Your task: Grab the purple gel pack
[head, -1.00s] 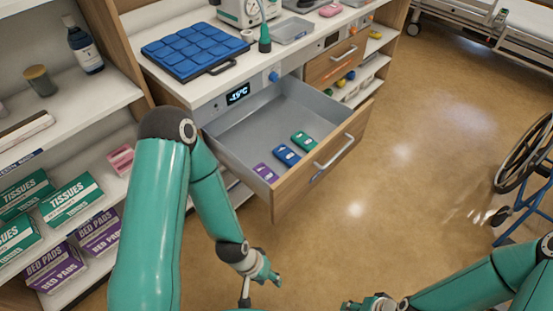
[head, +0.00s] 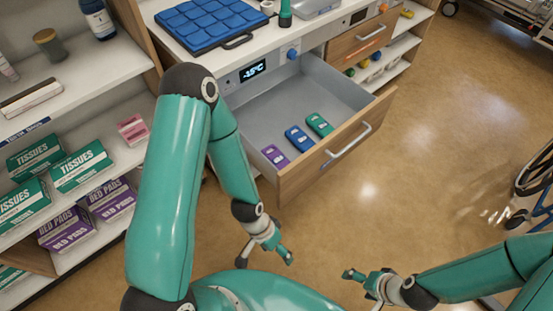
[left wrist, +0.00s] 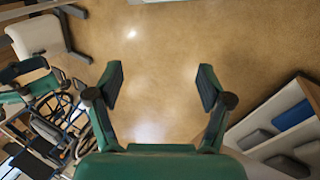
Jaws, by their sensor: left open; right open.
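The purple gel pack (head: 275,156) lies flat in the open drawer (head: 262,116), near its front left corner. A blue gel pack (head: 299,138) and a green gel pack (head: 320,124) lie in a row to its right. My left gripper (head: 266,260) is open and empty, in front of the drawer and lower in the picture than the purple pack, apart from it. In the left wrist view its spread fingers (left wrist: 160,80) have only floor between them. My right gripper (head: 361,289) is open and empty over the floor, right of the left one.
The drawer's wooden front (head: 340,145) with its handle stands out from the cabinet. A shelf with tissue boxes (head: 80,165) and bed pads (head: 66,229) is at left. A blue padded tray (head: 210,24) sits on the counter. A wheelchair (head: 535,185) stands at right; the floor between is clear.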

